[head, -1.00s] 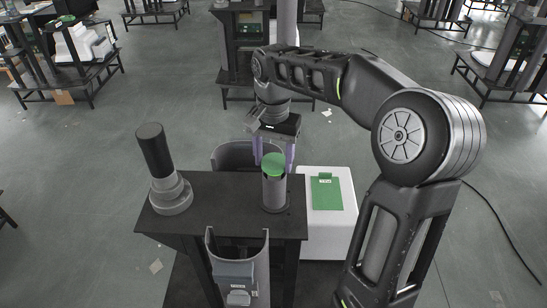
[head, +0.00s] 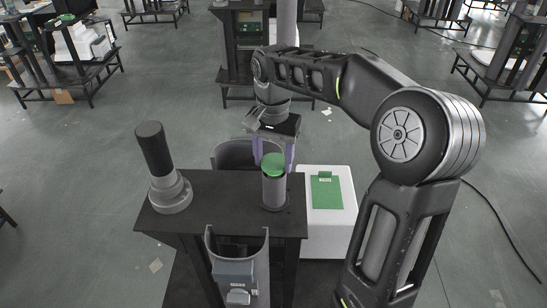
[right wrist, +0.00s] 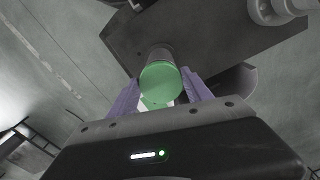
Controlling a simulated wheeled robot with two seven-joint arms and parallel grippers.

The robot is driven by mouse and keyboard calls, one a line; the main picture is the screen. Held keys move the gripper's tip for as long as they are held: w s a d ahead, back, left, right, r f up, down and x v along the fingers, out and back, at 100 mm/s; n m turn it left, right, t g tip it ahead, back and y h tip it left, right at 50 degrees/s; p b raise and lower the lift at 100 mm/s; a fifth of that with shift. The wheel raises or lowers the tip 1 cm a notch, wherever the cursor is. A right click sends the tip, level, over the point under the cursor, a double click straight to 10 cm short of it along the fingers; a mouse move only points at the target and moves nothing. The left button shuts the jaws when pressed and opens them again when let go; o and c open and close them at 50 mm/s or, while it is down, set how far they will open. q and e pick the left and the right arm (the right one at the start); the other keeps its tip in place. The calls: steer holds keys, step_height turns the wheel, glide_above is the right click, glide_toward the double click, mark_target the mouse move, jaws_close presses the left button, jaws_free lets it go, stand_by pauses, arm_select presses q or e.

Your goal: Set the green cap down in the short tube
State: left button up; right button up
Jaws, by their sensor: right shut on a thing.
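The green cap (head: 273,162) is at the top of the short grey tube (head: 274,190), which stands upright at the right end of the dark table (head: 230,192). My right gripper (head: 273,150) is shut on the cap, one purple finger on each side. In the right wrist view the green cap (right wrist: 160,84) sits between the fingertips and covers the mouth of the tube (right wrist: 159,54). I cannot tell how far the cap is inside the tube. My left gripper is not in view.
A dark cylinder on a grey stepped base (head: 171,193) stands at the table's left end. A white box with a green panel (head: 327,190) is right of the table. Curved grey shells stand behind (head: 232,155) and in front of it. The table's middle is clear.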

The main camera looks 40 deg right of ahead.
steer(key=shift+f, duration=0.15)
stand_by(0.4)
steer(key=o, duration=1.4)
steer(key=shift+r+p, duration=2.8)
steer(key=shift+r, duration=0.75)
